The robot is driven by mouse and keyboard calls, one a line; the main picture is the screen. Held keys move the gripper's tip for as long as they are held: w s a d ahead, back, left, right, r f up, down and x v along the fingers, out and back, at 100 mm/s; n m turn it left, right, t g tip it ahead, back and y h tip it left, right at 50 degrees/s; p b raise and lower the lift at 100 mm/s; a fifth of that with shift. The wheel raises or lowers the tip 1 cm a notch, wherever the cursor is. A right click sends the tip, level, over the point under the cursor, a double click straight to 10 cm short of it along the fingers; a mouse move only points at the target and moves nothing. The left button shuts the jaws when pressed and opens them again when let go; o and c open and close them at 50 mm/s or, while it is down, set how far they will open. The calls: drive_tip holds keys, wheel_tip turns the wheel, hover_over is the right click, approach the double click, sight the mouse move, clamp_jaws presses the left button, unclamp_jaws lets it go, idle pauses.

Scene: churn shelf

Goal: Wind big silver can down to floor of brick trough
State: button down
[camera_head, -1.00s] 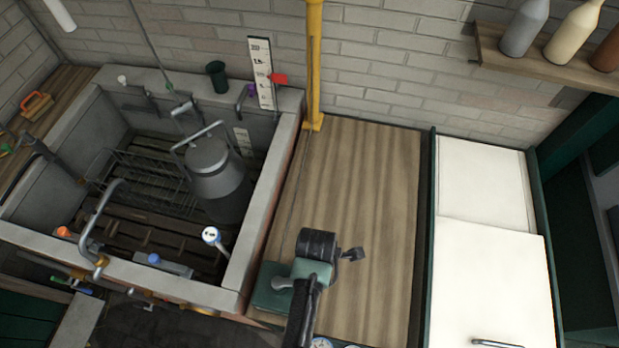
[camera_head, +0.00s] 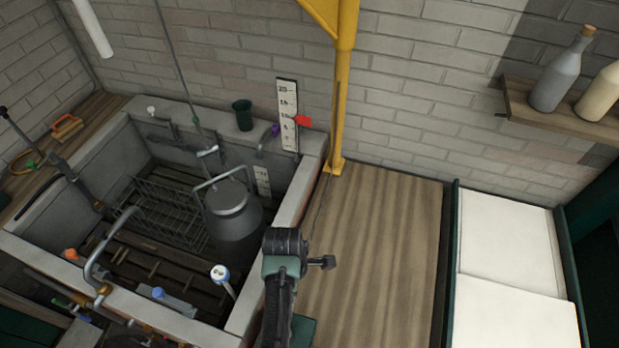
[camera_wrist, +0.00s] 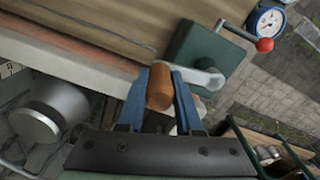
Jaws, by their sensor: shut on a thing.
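The big silver can (camera_head: 235,217) is upright inside the brick trough (camera_head: 309,172), with its bail raised towards a hook (camera_head: 207,152) on a hanging line. Its base is hard to see, so I cannot tell whether it touches the slatted floor (camera_head: 150,255). The can also shows at the left of the wrist view (camera_wrist: 48,112). My gripper (camera_wrist: 168,82) is shut on the wooden grip (camera_wrist: 159,95) of a grey crank (camera_wrist: 205,79) on a green winch box (camera_wrist: 215,48). In the head view my arm hides the grip.
A wire rack (camera_head: 165,210) stands beside the can. A numbered scale (camera_head: 288,115) with a red marker stands behind the trough. A red-knobbed lever (camera_wrist: 264,45) and a dial (camera_wrist: 268,22) are near the winch. The wooden counter (camera_head: 385,240) is mostly clear. A yellow post (camera_head: 341,110) rises behind it.

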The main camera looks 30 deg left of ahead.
drive_tip(key=s+a+p, duration=0.2)
drive_tip(key=s+p, duration=0.3)
drive_tip(key=s, duration=0.8)
drive_tip(key=s+d, duration=0.3)
drive_tip(key=d, duration=0.3)
drive_tip(key=w+d, duration=0.7)
drive_tip(key=d, duration=0.1)
drive_tip(key=shift+w, duration=0.35)
drive_tip(key=c, duration=0.5)
unclamp_jaws()
drive_tip(key=shift+s, duration=0.35)
drive_tip(key=shift+d, duration=0.1)
